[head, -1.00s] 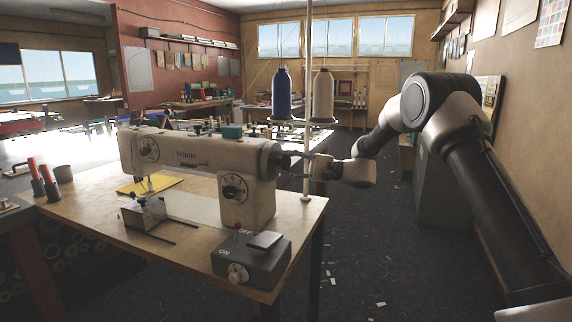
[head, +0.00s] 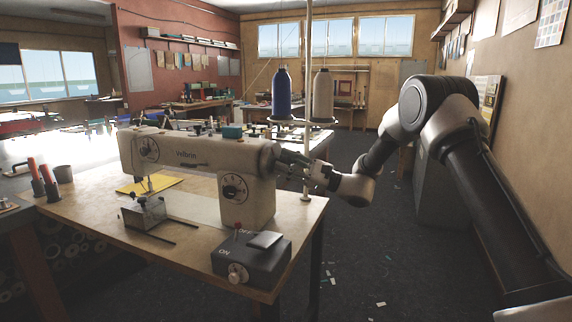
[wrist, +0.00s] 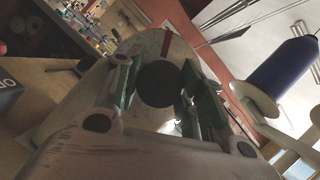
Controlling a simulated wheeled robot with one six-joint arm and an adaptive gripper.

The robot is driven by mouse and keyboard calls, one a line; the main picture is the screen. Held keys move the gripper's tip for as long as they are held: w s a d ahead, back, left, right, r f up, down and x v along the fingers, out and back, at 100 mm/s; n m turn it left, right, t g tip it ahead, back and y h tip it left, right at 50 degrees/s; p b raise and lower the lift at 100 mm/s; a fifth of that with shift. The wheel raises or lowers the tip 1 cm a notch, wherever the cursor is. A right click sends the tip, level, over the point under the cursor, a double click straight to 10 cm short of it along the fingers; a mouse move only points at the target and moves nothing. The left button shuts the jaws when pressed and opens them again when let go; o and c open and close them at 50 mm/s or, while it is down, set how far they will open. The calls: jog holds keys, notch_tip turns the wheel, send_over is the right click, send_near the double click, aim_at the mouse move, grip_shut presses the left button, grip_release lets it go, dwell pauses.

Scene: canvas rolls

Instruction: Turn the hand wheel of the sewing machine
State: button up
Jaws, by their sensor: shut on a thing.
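The white sewing machine (head: 205,155) stands on the wooden table, with its hand wheel at the right end, mostly hidden by my gripper in the head view. In the wrist view a dark round knob (wrist: 158,84) sits at the middle of a pale round face (wrist: 125,62) with a red mark near its top. My gripper (head: 286,162) reaches the wheel end from the right. In the wrist view its two green-padded fingers (wrist: 160,88) stand on either side of the dark knob, shut on the wheel. The exact contact is hard to see.
A thread stand with a blue cone (head: 281,94) and a beige cone (head: 322,96) rises close behind my gripper. A dark switch box (head: 250,259) with a knob lies at the table's front right. The floor right of the table (head: 318,215) is open.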

dwell(0.4)
jog(key=o, duration=1)
jog(key=shift+o, duration=0.2)
jog(key=v, duration=1.2)
jog(key=shift+f, duration=0.1)
